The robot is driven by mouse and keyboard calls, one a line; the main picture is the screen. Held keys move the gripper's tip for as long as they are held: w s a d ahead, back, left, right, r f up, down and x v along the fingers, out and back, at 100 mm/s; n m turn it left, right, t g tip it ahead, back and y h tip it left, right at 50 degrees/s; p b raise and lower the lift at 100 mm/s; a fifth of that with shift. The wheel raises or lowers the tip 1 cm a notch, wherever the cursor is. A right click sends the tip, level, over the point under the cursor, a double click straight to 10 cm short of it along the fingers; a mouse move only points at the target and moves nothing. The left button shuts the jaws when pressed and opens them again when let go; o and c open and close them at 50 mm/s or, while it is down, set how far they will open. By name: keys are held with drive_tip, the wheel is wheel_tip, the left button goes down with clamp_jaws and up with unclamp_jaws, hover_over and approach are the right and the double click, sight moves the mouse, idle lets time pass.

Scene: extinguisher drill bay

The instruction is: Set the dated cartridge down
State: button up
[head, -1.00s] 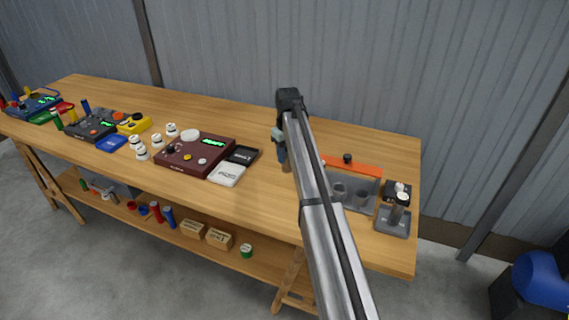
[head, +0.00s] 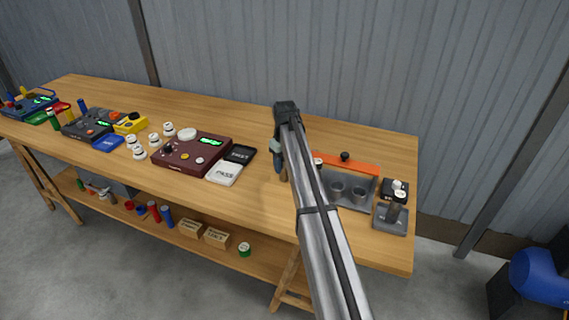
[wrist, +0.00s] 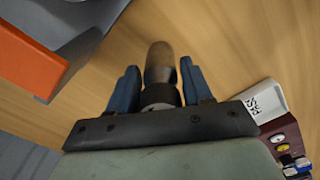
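My gripper (wrist: 160,80) points down over the table, left of the grey rack (head: 365,206). Its two blue fingers are around a tan cartridge (wrist: 159,62) with a dark band and a pale near end. The dark band sits between the fingers; narrow gaps show beside the tan body. In the head view the cartridge's tan lower end (head: 283,175) shows below the fingers, close to the tabletop; I cannot tell whether it touches. No date is readable on it. A white pad marked PASS (head: 225,173) and a black lettered pad (head: 240,154) lie to the left.
A maroon box with a green display (head: 192,152) stands left of the pads, with several white-capped pieces (head: 138,152) beyond it. The rack has an orange bar (head: 350,164) and round cups. A dark stand (head: 391,218) is at its right. Bare wood lies in front of my gripper.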

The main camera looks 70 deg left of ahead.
drive_tip(key=shift+o, duration=1.2)
wheel_tip(320, 180, up, 12)
drive_tip(key=shift+r, duration=0.15)
drive_tip(key=shift+c, duration=0.4)
idle(0.5)
